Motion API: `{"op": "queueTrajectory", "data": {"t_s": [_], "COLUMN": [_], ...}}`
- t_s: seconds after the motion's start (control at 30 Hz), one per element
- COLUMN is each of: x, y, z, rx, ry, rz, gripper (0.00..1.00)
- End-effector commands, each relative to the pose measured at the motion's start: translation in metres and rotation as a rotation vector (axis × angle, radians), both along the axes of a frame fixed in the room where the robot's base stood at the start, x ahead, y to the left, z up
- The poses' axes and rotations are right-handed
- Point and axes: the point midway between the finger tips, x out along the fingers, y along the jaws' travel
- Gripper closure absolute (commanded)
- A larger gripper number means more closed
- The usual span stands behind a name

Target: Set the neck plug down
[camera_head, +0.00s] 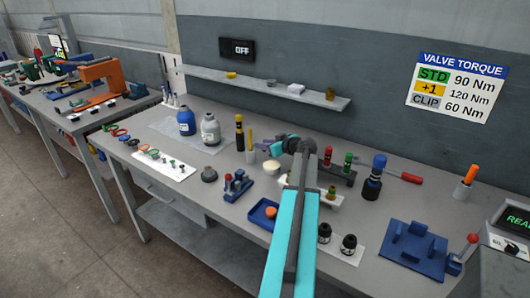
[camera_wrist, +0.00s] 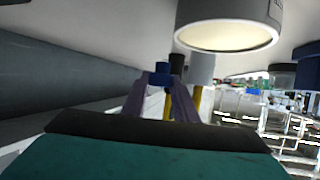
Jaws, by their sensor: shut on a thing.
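My gripper (camera_head: 262,147) is above the back middle of the workbench, its purple fingers pointing left. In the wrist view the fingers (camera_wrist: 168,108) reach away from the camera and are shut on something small. I take the held thing to be the neck plug, but its shape is not clear in either view. Blue, dark and grey shapes show around the fingertips in the wrist view, and I cannot tell which are held and which lie behind.
A cream-topped pot (camera_head: 271,168) stands close below my gripper. A black-and-yellow tool (camera_head: 239,132) stands to its left. A blue cylinder (camera_head: 186,122) and a pale grey cylinder (camera_head: 210,130) stand farther left. A shelf (camera_head: 255,87) hangs behind. Bare bench shows at front left.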

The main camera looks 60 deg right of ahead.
Motion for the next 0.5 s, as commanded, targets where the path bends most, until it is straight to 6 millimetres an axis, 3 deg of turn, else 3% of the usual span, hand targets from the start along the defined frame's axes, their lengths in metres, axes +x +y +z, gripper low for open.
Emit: {"op": "queueTrajectory", "data": {"t_s": [0.27, 0.5], "x": [-0.001, -0.001], "y": [0.000, -0.001], "z": [-0.007, -0.028], "rx": [0.001, 0.002], "ry": [0.001, 0.000], "rz": [0.000, -0.001], "gripper": [0.95, 0.95]}}
